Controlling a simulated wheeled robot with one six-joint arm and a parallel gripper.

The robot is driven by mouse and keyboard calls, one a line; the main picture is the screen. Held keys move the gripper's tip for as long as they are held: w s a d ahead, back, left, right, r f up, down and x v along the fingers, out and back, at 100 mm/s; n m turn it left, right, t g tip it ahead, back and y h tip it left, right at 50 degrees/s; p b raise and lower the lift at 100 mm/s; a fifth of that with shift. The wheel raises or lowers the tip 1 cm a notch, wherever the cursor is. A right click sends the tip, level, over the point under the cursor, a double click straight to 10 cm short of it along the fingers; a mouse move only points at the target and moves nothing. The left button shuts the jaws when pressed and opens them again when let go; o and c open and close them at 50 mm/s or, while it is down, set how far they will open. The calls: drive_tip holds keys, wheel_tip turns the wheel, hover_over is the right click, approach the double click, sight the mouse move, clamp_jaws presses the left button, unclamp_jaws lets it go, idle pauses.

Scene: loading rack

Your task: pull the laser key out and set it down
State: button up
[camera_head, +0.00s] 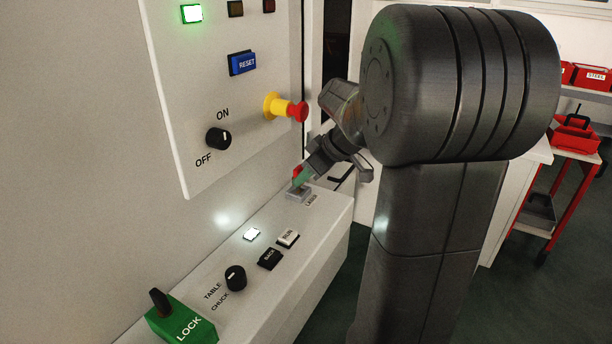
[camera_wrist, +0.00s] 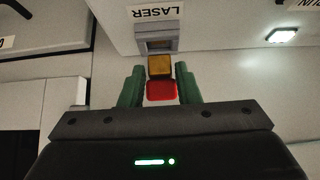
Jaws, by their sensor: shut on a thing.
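The laser key shows in the wrist view as a red block (camera_wrist: 161,91) with an orange block (camera_wrist: 159,66) in front of it. My gripper (camera_wrist: 160,72) has its green fingers on both sides of the key and is shut on it. The orange end lines up with the grey socket (camera_wrist: 157,42) beside the LASER label; I cannot tell whether it is still seated. In the head view my gripper (camera_head: 302,178) is just above the grey socket (camera_head: 295,195) at the far end of the console, with a bit of the red key (camera_head: 297,171) showing.
The console (camera_head: 335,225) carries white and black buttons, a TABLE/CHUCK knob (camera_head: 235,277) and a green LOCK block (camera_head: 181,318). A red and yellow stop button (camera_head: 286,107) juts from the panel close to my wrist. Bare console top lies between the socket and the lit white button (camera_head: 251,234).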

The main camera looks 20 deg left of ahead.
drive_tip(key=shift+r+p, duration=1.1)
drive_tip(key=shift+r, duration=0.85)
